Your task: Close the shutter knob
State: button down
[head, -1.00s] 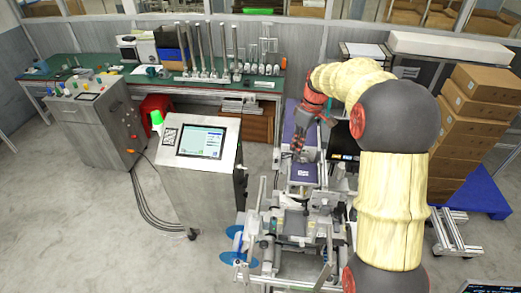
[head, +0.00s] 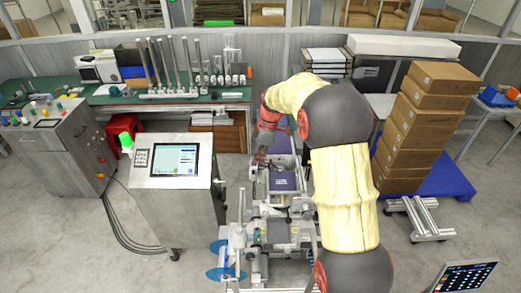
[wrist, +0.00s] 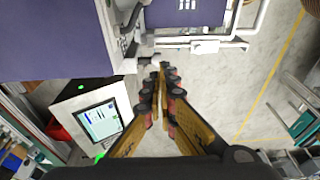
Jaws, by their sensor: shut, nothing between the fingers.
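I cannot make out a shutter knob in either view; it may be hidden or too small. The machine with purple covers (head: 284,181) stands at the middle of the head view, partly behind my arm. My gripper (head: 261,158) is at the machine's left side, near the purple cover. In the wrist view my gripper (wrist: 161,68) is shut and empty, its fingertips together. A large purple panel (wrist: 50,38) and a smaller purple panel (wrist: 187,12) lie beyond the fingers, with metal parts between them. I cannot tell whether the fingertips touch the machine.
A grey console with a screen (head: 173,160) stands left of the machine and also shows in the wrist view (wrist: 100,122). Blue film reels (head: 225,273) are at the machine's front left. Stacked cardboard boxes (head: 420,125) stand at the right.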

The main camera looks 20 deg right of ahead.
aim_at(254, 177)
jog(key=f+p, duration=0.1)
jog(key=f, duration=0.2)
jog(key=a+f+p, duration=0.1)
jog(key=f, duration=0.2)
jog(key=shift+w+a+f, duration=0.1)
jog(key=shift+w+f, duration=0.05)
jog(key=shift+w, duration=0.05)
jog(key=shift+f, duration=0.1)
notch_tip(254, 177, down, 4)
jog(key=b, duration=0.4)
jog(key=shift+s, duration=0.1)
